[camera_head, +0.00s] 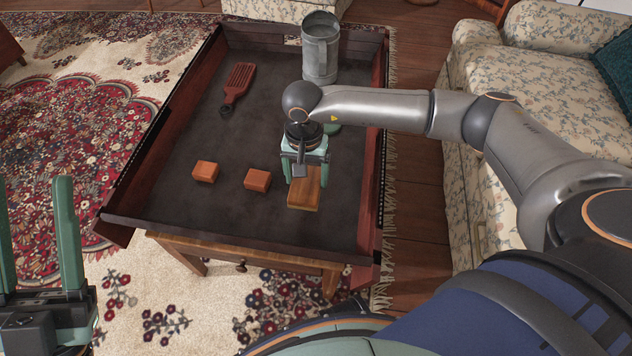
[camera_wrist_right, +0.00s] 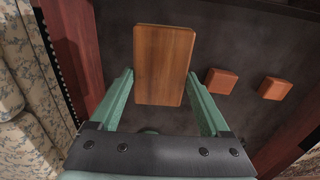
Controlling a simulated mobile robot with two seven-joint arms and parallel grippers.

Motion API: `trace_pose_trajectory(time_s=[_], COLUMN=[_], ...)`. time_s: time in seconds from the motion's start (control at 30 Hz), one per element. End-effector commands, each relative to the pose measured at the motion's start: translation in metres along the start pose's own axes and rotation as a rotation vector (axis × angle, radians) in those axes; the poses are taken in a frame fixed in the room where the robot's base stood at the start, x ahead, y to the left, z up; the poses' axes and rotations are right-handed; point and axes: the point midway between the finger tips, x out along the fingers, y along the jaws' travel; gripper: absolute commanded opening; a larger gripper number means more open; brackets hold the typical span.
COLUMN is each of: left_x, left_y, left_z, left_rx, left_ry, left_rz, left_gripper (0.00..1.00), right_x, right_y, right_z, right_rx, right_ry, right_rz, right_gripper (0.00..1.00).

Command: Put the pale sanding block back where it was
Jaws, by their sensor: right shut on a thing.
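The sanding block (camera_head: 305,188) is a flat, rectangular wooden block, lighter brown than the two small blocks. It is at the near right of the dark-lined tray table (camera_head: 200,222). My right gripper (camera_head: 305,172) points down and is shut on it. In the right wrist view the block (camera_wrist_right: 163,62) sits between the two green fingertips, which touch its long sides. I cannot tell whether its underside touches the tray floor. My left gripper (camera_head: 38,185) is open and empty at the left, outside the tray.
Two small orange-brown blocks (camera_head: 205,171) (camera_head: 257,180) lie left of the sanding block. A reddish slotted tool (camera_head: 238,86) lies farther back. A grey metal canister (camera_head: 320,48) stands at the back right, and a green item (camera_head: 332,129) is partly hidden behind my arm. Raised walls edge the tray.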

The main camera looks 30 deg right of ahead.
Motion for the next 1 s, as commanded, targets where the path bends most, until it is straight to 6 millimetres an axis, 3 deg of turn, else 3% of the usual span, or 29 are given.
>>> trace_pose_trajectory(time_s=[0.07,0.2,0.33,0.57,0.77,1.0], left_x=[-0.007,-0.016,-0.02,-0.024,-0.035,-0.034], left_y=[0.004,0.009,0.012,0.014,0.022,0.022], left_z=[0.007,0.017,0.021,0.026,0.036,0.036], left_rx=[-0.011,-0.03,-0.043,-0.045,-0.034,-0.034], left_ry=[-0.002,-0.007,-0.011,-0.014,-0.02,-0.023], left_rz=[0.001,0.003,0.005,0.005,0.014,0.016], left_gripper=[0.5,0.5,0.5,0.5,0.5,0.5], right_x=[0.013,0.042,0.056,0.068,0.097,0.096], right_y=[0.004,0.006,0.009,0.01,0.01,0.01], right_z=[-0.021,-0.041,-0.054,-0.064,-0.064,-0.064], right_rx=[0.007,0.003,0.001,0.0,-0.001,-0.001], right_ry=[0.001,0.0,0.0,0.0,-0.001,0.001], right_rz=[0.001,0.001,0.0,-0.001,0.0,-0.001], right_gripper=[0.28,0.28,0.28,0.28,0.28,0.28])
